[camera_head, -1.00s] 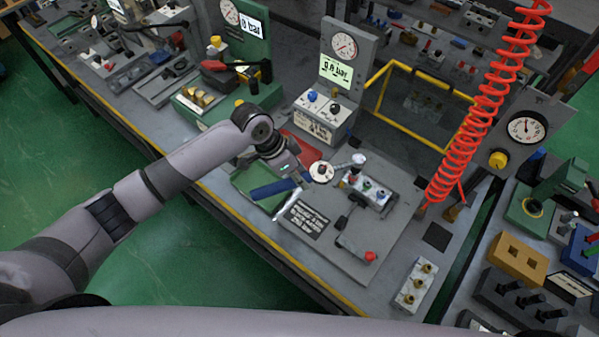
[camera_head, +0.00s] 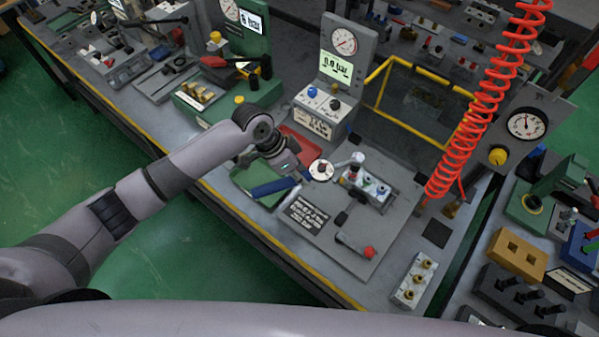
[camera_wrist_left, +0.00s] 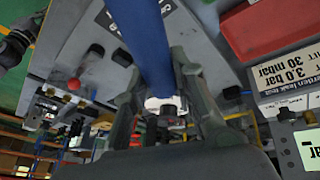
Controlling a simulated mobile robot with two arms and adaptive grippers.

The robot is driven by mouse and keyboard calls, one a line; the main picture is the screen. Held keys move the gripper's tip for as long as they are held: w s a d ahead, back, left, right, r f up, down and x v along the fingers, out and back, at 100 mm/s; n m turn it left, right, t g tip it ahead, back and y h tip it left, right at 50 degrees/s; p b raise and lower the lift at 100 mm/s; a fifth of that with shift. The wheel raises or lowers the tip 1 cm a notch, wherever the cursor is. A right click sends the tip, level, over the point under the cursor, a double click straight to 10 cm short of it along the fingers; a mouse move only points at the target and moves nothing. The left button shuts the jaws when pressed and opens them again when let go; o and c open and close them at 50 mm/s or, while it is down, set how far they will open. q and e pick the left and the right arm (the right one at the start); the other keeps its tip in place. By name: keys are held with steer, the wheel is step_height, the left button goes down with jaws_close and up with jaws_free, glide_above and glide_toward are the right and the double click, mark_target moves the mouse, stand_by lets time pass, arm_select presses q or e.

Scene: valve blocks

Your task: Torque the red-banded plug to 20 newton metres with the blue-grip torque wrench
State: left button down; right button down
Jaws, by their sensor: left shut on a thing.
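The blue-grip torque wrench (camera_head: 272,187) is in my left gripper (camera_head: 298,175), which is shut on it. In the left wrist view its blue grip (camera_wrist_left: 148,38) runs between the fingers of the left gripper (camera_wrist_left: 165,100). A round white dial (camera_head: 321,169) shows just beyond the gripper in the head view. Past it, a pale metal piece reaches the back left of the valve block (camera_head: 368,188), which carries several coloured plugs. The red-banded plug is too small or hidden to make out for certain. My right gripper is not in view.
The grey fixture plate (camera_head: 325,260) carries a red-knobbed lever (camera_head: 368,252) and a printed label. A gauge unit (camera_head: 327,110) stands behind, beside a yellow-framed guard (camera_head: 425,145). A red coiled hose (camera_head: 480,120) hangs at the right.

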arm_select(q)
steer(key=shift+w, duration=0.1)
stand_by(0.3)
steer(key=shift+r, duration=0.1)
steer(key=shift+f+b, duration=0.5)
steer(key=shift+f, duration=0.8)
stand_by(0.5)
steer(key=shift+w, duration=0.1)
steer(key=w+m+b, duration=0.1)
steer(key=w+b, duration=0.1)
steer(key=shift+w+a+m+g+b, duration=0.1)
steer(key=shift+a+m+g+b, duration=0.2)
steer(key=shift+a+m+g, duration=0.1)
stand_by(0.3)
stand_by(0.4)
